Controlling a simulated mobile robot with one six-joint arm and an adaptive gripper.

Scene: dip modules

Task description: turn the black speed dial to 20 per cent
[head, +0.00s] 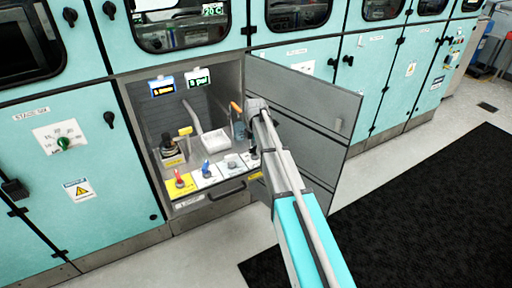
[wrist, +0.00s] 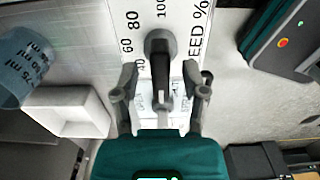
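The black speed dial (wrist: 160,60) is in the upper middle of the wrist view, on a white plate (wrist: 136,18) reading 40, 60, 80, 100 and "EED %". Its elongated handle lies roughly along the picture's vertical. I cannot tell which number it points to, and the low end of the scale is hidden. My gripper (wrist: 160,92) is open, one finger on each side of the dial's lower part, with gaps to both sides. In the head view a small black knob (head: 253,155) sits beside my arm at the panel's right end; my fingers are hard to make out there.
A blue beaker (wrist: 22,65) and a white tray (wrist: 68,110) are left of the dial. In the head view, red (head: 179,179) and blue (head: 206,168) controls share the panel. An open grey door (head: 310,125) stands right of my arm. A green dial (head: 64,143) is far left.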

